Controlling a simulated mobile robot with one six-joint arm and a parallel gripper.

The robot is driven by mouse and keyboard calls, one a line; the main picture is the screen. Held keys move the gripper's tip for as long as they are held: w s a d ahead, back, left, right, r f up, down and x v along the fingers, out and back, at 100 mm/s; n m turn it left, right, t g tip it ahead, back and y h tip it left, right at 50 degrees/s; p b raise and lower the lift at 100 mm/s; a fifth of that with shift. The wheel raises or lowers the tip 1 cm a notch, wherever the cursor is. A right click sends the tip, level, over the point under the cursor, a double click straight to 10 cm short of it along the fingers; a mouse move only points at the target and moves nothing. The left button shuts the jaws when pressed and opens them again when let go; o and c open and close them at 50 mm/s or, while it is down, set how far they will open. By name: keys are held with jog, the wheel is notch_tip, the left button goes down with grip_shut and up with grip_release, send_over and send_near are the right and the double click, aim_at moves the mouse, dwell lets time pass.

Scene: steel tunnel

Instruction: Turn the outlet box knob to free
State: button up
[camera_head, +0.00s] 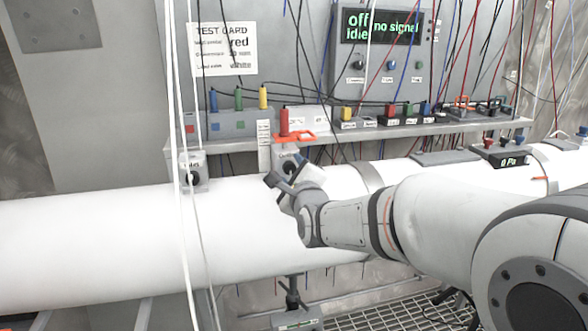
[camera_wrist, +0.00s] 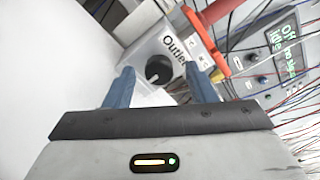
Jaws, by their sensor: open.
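The outlet box (camera_wrist: 160,50) is a light grey box labelled "Outlet" with a round black knob (camera_wrist: 158,69) on its face. In the head view the outlet box (camera_head: 288,158) sits on the white pipe, partly hidden behind my gripper (camera_head: 277,187). In the wrist view my gripper (camera_wrist: 160,88) is open, with its two blue-grey fingers apart. The knob shows between and a little beyond the fingertips, and nothing is held. I cannot read which setting the knob points to.
The white pipe (camera_head: 100,235) runs across the scene. A similar box with a knob (camera_head: 193,172) stands on it at left. An orange-red handle (camera_head: 293,136) and red cylinder (camera_head: 284,121) stand above the outlet box. A shelf (camera_head: 400,130) with cables runs behind.

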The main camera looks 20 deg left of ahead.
jog(key=shift+w+a, duration=0.2)
jog(key=shift+w, duration=0.15)
jog(key=c, duration=0.9)
jog(key=shift+d, duration=0.1)
jog(key=shift+c, duration=0.3)
jog(key=shift+f+n+b, duration=0.1)
jog(key=shift+n+b, duration=0.2)
jog(key=shift+b, duration=0.2)
